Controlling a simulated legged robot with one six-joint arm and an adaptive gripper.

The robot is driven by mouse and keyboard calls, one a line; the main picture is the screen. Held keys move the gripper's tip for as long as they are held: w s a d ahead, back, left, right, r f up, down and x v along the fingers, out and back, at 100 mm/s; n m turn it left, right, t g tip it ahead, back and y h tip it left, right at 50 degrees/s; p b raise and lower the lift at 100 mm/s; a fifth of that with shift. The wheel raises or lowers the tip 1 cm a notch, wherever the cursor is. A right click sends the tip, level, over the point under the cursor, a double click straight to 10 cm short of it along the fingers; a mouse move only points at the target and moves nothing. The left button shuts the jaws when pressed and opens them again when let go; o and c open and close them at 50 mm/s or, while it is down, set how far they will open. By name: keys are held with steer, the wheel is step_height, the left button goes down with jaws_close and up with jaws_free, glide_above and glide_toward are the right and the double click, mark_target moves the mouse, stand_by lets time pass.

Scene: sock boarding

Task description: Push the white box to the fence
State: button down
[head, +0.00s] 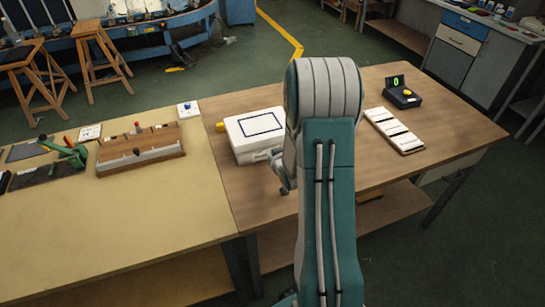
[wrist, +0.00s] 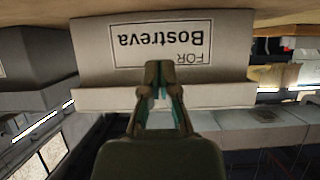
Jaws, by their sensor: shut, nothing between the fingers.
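The white box (head: 256,135) stands on the brown wooden table, left of my arm, with a dark rectangular outline on its lid. In the wrist view, which looks upside down, the box (wrist: 105,60) shows a face with a framed label reading "FOR Bostreva". My gripper (wrist: 160,70) is shut and empty, with its tips in front of the label; I cannot tell whether they touch it. In the head view my gripper (head: 284,185) shows partly beside my arm, at the box's near right corner. I cannot surely make out a fence.
A yellow knob (head: 220,126) is at the box's left side. A wooden block (head: 140,151) and a green tool (head: 68,152) lie on the left table. A white slotted strip (head: 394,130) and a black device (head: 402,97) showing "0" are on the right. My arm hides the table's middle.

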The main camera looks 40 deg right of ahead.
steer(key=shift+w, duration=0.15)
steer(key=shift+w+d, duration=0.35)
steer(key=shift+w, duration=1)
steer(key=shift+w+d, duration=0.35)
steer(key=shift+w, duration=1.05)
steer(key=shift+w+d, duration=0.35)
steer(key=shift+w, duration=1)
steer(key=shift+s+a, duration=0.25)
steer(key=shift+s, duration=0.75)
steer(key=shift+s+a, duration=0.3)
steer(key=shift+s, duration=0.7)
steer(key=shift+s+a, duration=0.25)
steer(key=shift+s, duration=0.75)
